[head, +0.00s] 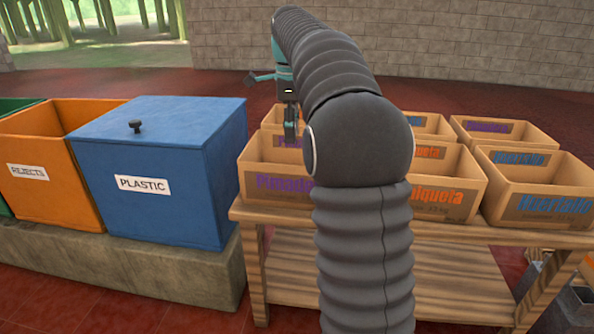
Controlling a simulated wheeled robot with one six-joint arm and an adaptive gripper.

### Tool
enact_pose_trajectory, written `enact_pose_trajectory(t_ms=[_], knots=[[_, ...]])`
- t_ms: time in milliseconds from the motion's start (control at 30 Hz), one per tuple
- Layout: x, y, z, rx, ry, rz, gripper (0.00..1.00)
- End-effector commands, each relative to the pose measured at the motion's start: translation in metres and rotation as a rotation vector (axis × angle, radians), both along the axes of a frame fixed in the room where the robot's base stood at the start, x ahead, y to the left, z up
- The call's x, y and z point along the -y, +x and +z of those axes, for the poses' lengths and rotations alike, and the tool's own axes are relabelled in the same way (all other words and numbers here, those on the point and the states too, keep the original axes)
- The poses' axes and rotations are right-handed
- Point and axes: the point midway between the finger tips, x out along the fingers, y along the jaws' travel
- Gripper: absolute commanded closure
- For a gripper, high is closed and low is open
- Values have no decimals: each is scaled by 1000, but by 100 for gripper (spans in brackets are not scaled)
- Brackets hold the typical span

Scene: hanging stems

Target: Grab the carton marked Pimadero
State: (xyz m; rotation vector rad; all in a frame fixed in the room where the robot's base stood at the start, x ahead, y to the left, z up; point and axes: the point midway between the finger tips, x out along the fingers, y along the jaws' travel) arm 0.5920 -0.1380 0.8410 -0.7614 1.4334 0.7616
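The carton marked Pimadero (262,187) is an open-topped brown box at the front left of the wooden table. Its purple lettering reads "Pimade", and my arm hides the rest. My gripper (290,124) is over the left end of the table, with a dark finger pointing down above or inside the open top of this carton. I cannot tell whether it touches the carton or a wall behind. A teal part with a dark tip sticks out to the left above it. My arm hides part of the gripper, so its opening is unclear.
The wooden table (440,232) also holds an orange-lettered carton (447,198), a blue-lettered carton (537,202) and further cartons behind, some with purple labels. A closed blue PLASTIC bin (190,180) and an orange REJECTS bin (50,203) stand left on a stone ledge (130,262).

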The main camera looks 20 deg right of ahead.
Motion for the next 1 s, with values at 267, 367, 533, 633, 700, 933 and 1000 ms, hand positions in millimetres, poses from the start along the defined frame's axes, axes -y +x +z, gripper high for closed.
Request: enact_pose_trajectory(t_ms=[267,367,533,633,700,933,1000], knots=[[0,0,-49,-4,1,-3,65],[0,0,-65,-3,1,-3,65],[1,0,-81,0,0,-2,65],[1,0,-85,-1,1,-2,65],[2,1,-90,-2,0,-2,65],[5,3,-122,-2,2,-2,65],[5,3,-129,0,1,-1,65]])
